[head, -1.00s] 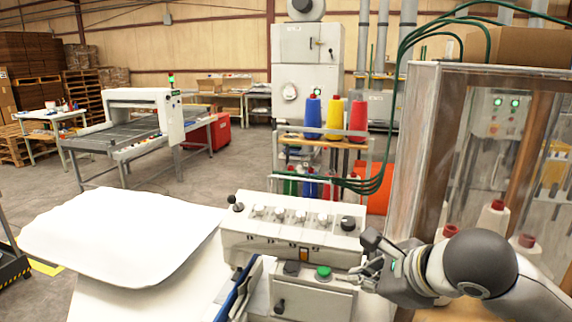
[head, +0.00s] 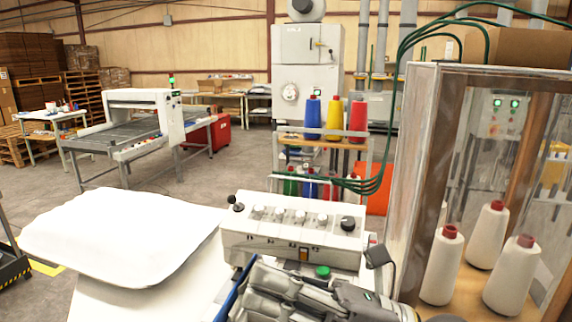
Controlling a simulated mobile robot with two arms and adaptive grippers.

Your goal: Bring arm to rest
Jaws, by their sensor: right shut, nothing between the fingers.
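My right gripper (head: 262,288) is low in the middle of the head view, in front of the control box. It is shut and empty, with its fingers toward the left. My right arm comes in from the bottom edge and hides much of the lower panel. The green button (head: 322,271) shows just above the gripper. The white pillow (head: 120,236) lies flat on the white work surface at the left, apart from the gripper. My left gripper is not in view.
The control box (head: 290,238) with knobs and a small lever stands just behind my gripper. A clear-walled cabinet (head: 420,170) with white thread cones (head: 443,265) is close on the right. A rack of colored spools (head: 334,120) stands farther back.

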